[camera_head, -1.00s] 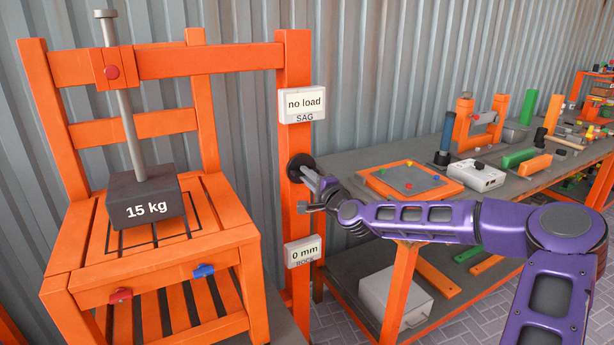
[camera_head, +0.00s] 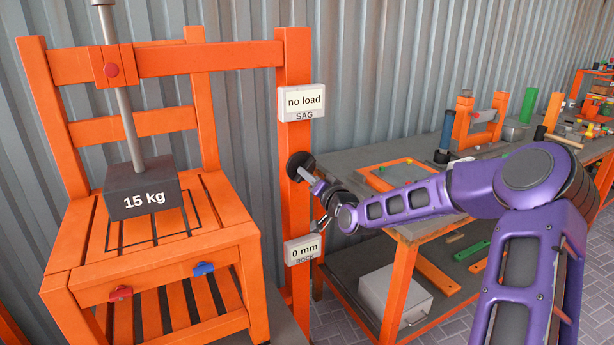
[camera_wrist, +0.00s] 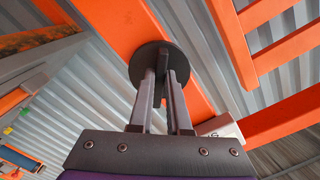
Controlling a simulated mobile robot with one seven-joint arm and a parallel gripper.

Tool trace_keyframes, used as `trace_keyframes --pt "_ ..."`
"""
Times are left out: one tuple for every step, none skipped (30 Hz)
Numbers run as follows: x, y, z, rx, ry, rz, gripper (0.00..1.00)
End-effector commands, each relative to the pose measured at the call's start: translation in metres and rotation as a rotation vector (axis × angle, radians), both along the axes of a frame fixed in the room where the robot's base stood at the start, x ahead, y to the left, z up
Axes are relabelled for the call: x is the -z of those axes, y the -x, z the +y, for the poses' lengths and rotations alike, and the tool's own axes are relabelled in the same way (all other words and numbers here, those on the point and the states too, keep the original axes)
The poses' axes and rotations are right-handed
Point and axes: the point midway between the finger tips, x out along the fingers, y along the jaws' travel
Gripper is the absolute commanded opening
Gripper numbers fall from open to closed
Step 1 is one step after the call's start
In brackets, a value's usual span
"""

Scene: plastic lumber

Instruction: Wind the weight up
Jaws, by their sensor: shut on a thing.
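The dark weight marked 15 kg (camera_head: 142,191) hangs on its grey rod (camera_head: 129,118), just over the slatted orange chair seat (camera_head: 215,205). Any gap under it is hard to judge. The rod passes through an orange block with a red button (camera_head: 112,69) on the crossbar. A black round winder (camera_head: 298,164) sits on the orange post; it also shows in the wrist view (camera_wrist: 143,56). My gripper (camera_head: 314,184) is at the winder, its fingers shut on the winder's handle.
The SAG display (camera_head: 304,102) reads "no load" and the ROCK display (camera_head: 303,250) reads "0 mm". A red tab (camera_head: 120,293) and a blue tab (camera_head: 203,269) are on the chair front. A cluttered grey workbench (camera_head: 395,152) stands at the right, behind my arm.

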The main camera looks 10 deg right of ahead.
Motion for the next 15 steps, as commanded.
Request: trace_keyframes --pt "0.0005 0.0001 0.0004 -0.002 0.049 -0.014 0.00" --pt "0.0010 0.0000 -0.0002 -0.001 0.076 -0.022 0.00" --pt "0.0006 0.0000 0.0000 -0.001 0.113 -0.035 0.00" --pt "0.0008 -0.0001 -0.0003 -0.001 0.139 -0.044 0.00" --pt "0.0010 -0.0002 -0.0005 -0.001 0.166 -0.052 0.00" --pt "0.0014 -0.0003 -0.0008 -0.001 0.202 -0.062 0.00" --pt "0.0011 -0.0003 -0.0006 -0.001 0.229 -0.073 0.00" --pt "0.0012 -0.0004 -0.0013 -0.001 0.256 -0.081 0.00" --pt "0.0013 -0.0005 -0.0011 -0.001 0.291 -0.093 0.00" --pt "0.0016 -0.0005 -0.0013 -0.001 0.319 -0.102 0.00" --pt "0.0014 -0.0005 -0.0015 -0.001 0.347 -0.111 0.00" --pt "0.0016 -0.0006 -0.0018 -0.001 0.383 -0.123 0.00" --pt "0.0016 -0.0007 -0.0017 -0.002 0.409 -0.132 0.00" --pt "0.0017 -0.0008 -0.0024 -0.001 0.436 -0.140 0.00" --pt "0.0015 -0.0008 -0.0022 -0.002 0.473 -0.153 0.00"
